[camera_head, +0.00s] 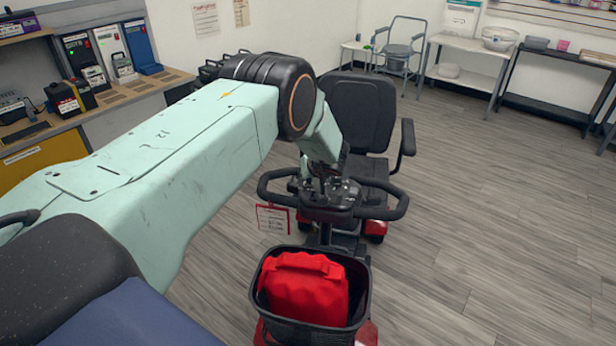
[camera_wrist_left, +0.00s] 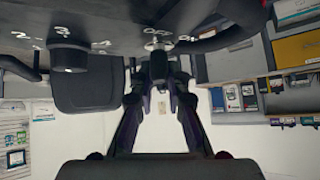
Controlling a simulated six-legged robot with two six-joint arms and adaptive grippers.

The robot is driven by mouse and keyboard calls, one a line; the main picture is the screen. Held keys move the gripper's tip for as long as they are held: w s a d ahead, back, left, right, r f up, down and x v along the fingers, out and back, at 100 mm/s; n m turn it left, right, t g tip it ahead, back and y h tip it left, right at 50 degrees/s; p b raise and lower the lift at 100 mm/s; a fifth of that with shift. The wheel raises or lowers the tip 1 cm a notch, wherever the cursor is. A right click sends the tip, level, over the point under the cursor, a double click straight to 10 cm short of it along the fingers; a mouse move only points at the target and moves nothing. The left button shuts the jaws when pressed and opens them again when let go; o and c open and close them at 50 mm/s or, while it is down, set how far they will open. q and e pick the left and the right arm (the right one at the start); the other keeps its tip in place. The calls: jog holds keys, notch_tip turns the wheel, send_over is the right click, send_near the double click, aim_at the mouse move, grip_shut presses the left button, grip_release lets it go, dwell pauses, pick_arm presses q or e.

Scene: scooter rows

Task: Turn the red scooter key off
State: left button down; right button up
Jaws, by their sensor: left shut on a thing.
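The red scooter (camera_head: 367,334) stands in front of me, its black handlebar console (camera_head: 345,203) facing the seat. My left arm reaches in from the left, and my left gripper (camera_head: 326,188) is down at the console. In the left wrist view, which looks upside down, the console (camera_wrist_left: 110,22) fills the top with white markings. A silver key switch (camera_wrist_left: 157,44) sits beside white lettering that seems to read "OFF". My left gripper (camera_wrist_left: 159,72) is shut on the key there. The key itself is mostly hidden between the fingertips, and its angle cannot be told. My right gripper is not in view.
A black basket (camera_head: 262,299) with a red bag (camera_head: 305,288) is on the scooter's front. The black seat (camera_head: 360,112) is behind the handlebars. A counter with chargers (camera_head: 114,52) is at left; shelves (camera_head: 462,73) line the back right. Floor at right is clear.

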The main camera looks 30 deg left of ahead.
pick_arm(q)
jog(key=shift+r, duration=0.1)
dwell(0.3)
jog(key=c, duration=1.3)
grip_release()
jog(key=v, duration=1.2)
jog(key=shift+w+d, duration=0.2)
